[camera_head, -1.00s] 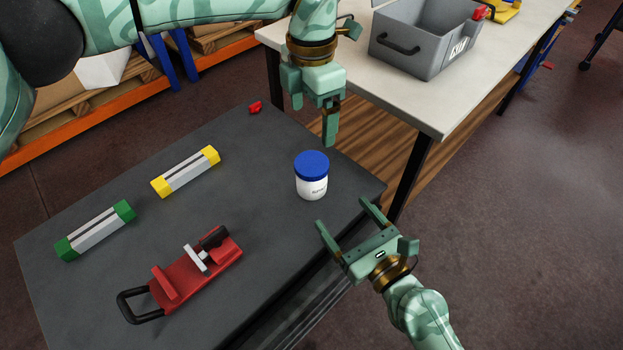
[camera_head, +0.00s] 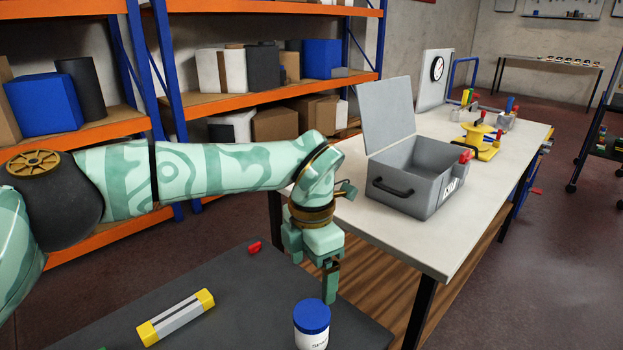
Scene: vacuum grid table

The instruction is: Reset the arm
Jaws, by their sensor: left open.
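My left arm comes in from the left, and its left gripper (camera_head: 313,280) points down over the back edge of the dark grey table (camera_head: 240,300). It is open, with nothing between its fingers. A white jar with a blue lid (camera_head: 312,318) stands upright on the table just below and in front of it, apart from the fingers and cut by the bottom edge. My right gripper is out of the picture.
A yellow-ended grey bar (camera_head: 176,318) and a small red piece (camera_head: 255,247) lie on the dark table. A light workbench (camera_head: 455,255) behind holds an open grey toolbox (camera_head: 420,180) and a yellow spool-like object (camera_head: 480,139). Orange shelves (camera_head: 275,95) with boxes stand behind.

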